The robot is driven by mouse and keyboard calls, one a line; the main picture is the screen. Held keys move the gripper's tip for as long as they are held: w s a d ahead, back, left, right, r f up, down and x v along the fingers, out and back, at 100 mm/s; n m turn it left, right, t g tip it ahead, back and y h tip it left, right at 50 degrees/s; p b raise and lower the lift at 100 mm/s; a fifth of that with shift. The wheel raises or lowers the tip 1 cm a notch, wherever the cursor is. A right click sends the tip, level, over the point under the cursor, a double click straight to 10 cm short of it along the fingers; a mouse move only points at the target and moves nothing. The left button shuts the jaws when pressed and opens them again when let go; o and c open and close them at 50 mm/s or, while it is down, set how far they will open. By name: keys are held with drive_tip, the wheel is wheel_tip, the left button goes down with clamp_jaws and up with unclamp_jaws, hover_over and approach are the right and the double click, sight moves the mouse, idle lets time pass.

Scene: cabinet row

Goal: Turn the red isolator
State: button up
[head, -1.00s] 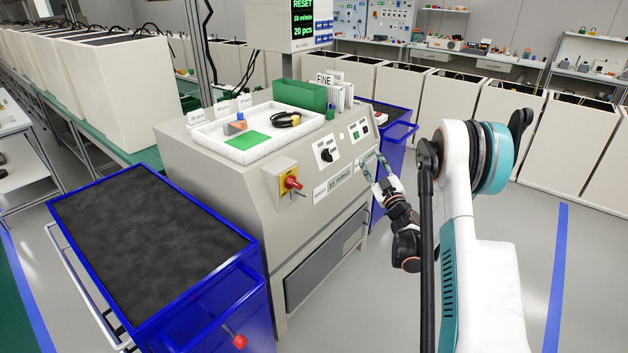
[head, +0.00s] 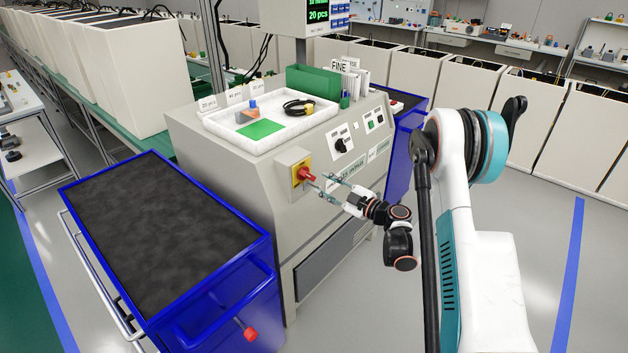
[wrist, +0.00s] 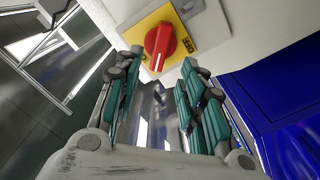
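The red isolator (head: 305,174) is a red rotary knob on a yellow plate, fixed to a grey box on the sloped front of the grey machine. In the wrist view the red knob (wrist: 160,46) sits above and between the fingertips, with the yellow plate (wrist: 150,22) around it. My gripper (head: 322,186) is just right of the knob in the head view, its fingers pointing at it. In the wrist view my gripper (wrist: 160,65) is open, with a wide gap between its teal fingers. The fingers appear apart from the knob.
The machine panel also carries a black selector switch (head: 341,146) and green push buttons (head: 372,121). A blue cart (head: 165,240) with a dark top stands at the left front. A white tray (head: 235,140) lies on top of the machine. Floor to the right is free.

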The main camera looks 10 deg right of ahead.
sight(310, 177)
drive_tip(key=b+x, duration=0.1)
drive_tip(key=x, duration=0.5)
drive_tip(key=shift+a, duration=0.1)
clamp_jaws()
